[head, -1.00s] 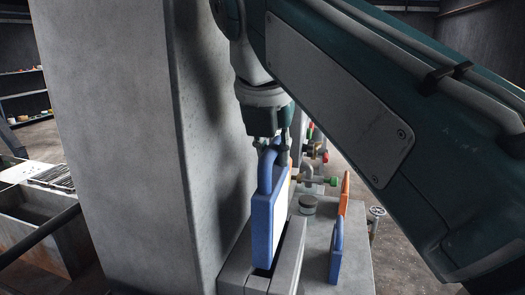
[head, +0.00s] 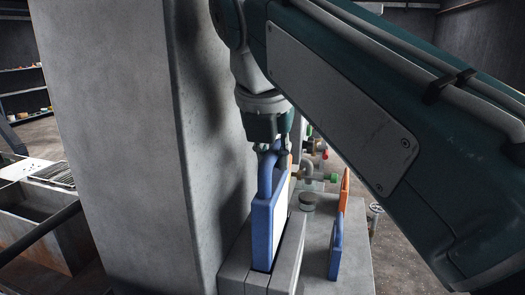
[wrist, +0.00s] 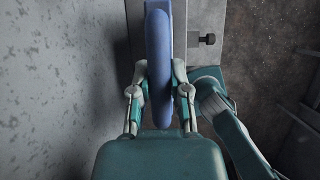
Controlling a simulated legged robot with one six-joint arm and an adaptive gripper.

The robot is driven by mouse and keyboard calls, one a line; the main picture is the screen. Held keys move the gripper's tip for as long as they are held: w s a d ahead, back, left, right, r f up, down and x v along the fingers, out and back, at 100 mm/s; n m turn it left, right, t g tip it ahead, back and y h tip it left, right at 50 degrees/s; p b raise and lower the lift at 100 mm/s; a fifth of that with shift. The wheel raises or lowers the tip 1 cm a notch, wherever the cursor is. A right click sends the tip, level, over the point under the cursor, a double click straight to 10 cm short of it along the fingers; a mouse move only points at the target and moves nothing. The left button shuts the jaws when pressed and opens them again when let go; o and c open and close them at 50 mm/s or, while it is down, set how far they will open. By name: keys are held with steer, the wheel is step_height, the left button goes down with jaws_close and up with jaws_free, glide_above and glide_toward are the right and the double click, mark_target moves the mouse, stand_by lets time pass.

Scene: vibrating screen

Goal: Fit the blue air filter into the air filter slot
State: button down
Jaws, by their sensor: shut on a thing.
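The blue air filter (head: 264,232) is a flat panel with a blue frame, a pale face and a loop handle on top. My gripper (head: 272,155) is shut on that handle from above. In the wrist view the blue handle (wrist: 158,70) runs between the two fingers of my gripper (wrist: 160,95). The filter stands upright over the air filter slot (head: 286,262), a narrow grey housing on the machine top. Its lower edge is at or just inside the slot opening; the exact depth is hidden.
A second blue handled panel (head: 336,248) and an orange panel (head: 344,190) stand to the right on the grey machine top. Pipes with a green-ended valve (head: 322,177) are behind. A tall grey wall (head: 120,140) rises close on the left.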

mark_target(273, 188)
steer(key=shift+f, duration=2.55)
steer(key=c, duration=0.5)
jaws_free()
steer(key=shift+f, duration=0.1)
steer(key=v, duration=1.2)
